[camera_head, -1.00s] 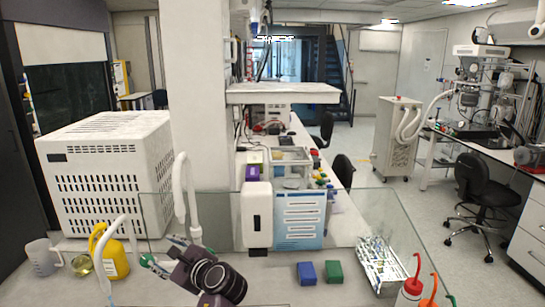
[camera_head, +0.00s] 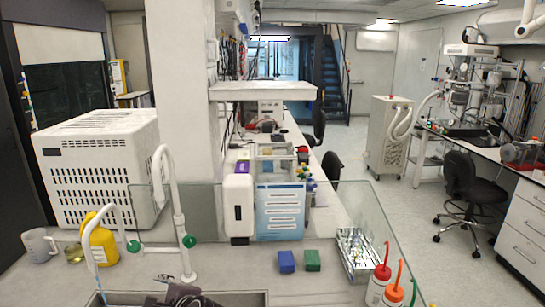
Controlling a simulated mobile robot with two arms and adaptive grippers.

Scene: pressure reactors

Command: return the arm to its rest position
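A dark grey arm part of mine, most likely the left arm, shows at the bottom edge, over a sink basin (camera_head: 255,297). My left gripper (camera_head: 168,280) is only a small piece near the foot of the white tap (camera_head: 178,215); most of it is cut off or too small to read. I cannot tell whether it is open or shut, and nothing is visibly held. My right gripper is not in view.
A yellow bottle (camera_head: 100,245), clear jug (camera_head: 39,245) and thin tap (camera_head: 88,245) stand left. Blue (camera_head: 286,262) and green (camera_head: 312,261) boxes, a foil-like tray (camera_head: 357,255) and wash bottles (camera_head: 378,285) are right. A glass screen (camera_head: 345,200) runs behind. Counter between is clear.

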